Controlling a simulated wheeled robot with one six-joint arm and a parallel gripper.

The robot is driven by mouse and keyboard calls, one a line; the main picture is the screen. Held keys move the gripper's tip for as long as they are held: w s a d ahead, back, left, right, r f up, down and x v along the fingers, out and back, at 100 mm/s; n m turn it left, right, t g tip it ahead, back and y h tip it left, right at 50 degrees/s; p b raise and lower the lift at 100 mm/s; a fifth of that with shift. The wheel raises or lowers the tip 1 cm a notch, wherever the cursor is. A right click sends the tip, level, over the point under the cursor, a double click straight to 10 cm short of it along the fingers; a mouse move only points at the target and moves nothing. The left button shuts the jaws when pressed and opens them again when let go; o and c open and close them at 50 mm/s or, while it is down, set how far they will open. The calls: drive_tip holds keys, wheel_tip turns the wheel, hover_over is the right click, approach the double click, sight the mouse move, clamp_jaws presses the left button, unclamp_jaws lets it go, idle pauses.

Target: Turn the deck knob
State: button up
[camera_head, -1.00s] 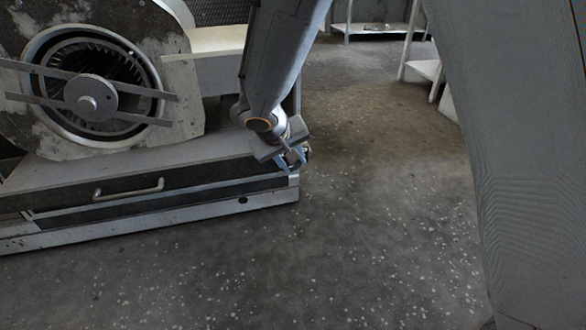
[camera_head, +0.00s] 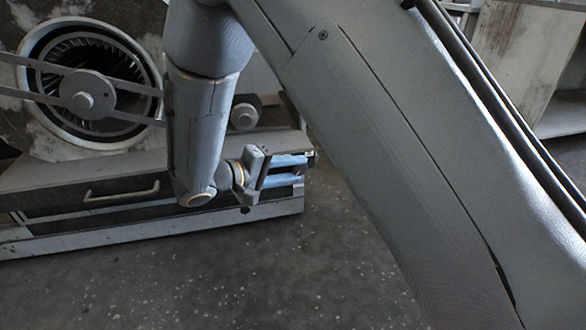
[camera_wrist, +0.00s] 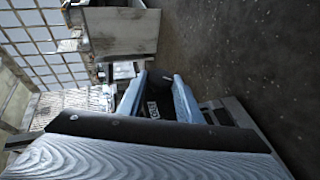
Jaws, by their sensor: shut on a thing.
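My gripper (camera_head: 306,166) is at the right end of the blower's deck (camera_head: 110,165), its blue fingers pointing right and nearly level. The fingers are shut on a small dark piece (camera_head: 312,157) at the deck's corner, which I take to be the deck knob. It is mostly hidden by the fingers in the head view. In the wrist view, my gripper (camera_wrist: 160,85) has a blue finger on each side of a dark part (camera_wrist: 153,110) with a small white label. How far the knob is turned cannot be told.
The blower housing (camera_head: 30,130) with its round fan inlet stands on the deck at the left. A drawer handle (camera_head: 120,192) sticks out of the front. A round light part (camera_head: 243,116) sits behind my wrist. Floor is clear in front. A cabinet (camera_head: 515,55) stands back right.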

drive_tip(key=t+h, duration=0.1)
drive_tip(key=f+n+t+h, duration=0.1)
drive_tip(key=h, duration=0.1)
drive_tip(key=shift+f+n, duration=0.1)
drive_tip(key=shift+n, duration=0.2)
drive_tip(key=shift+d+f+n+t+h, duration=0.15)
drive_tip(key=shift+n+t+h, duration=0.35)
drive_tip(key=shift+t+h, duration=0.5)
drive_tip(key=o, duration=1)
drive_tip(key=shift+o, duration=0.2)
drive_tip(key=shift+a, duration=0.2)
drive_tip(key=p+v, duration=0.2)
drive_tip(key=v, duration=0.5)
drive_tip(key=shift+s+a+f, duration=0.15)
drive_tip(key=shift+s+a, duration=0.1)
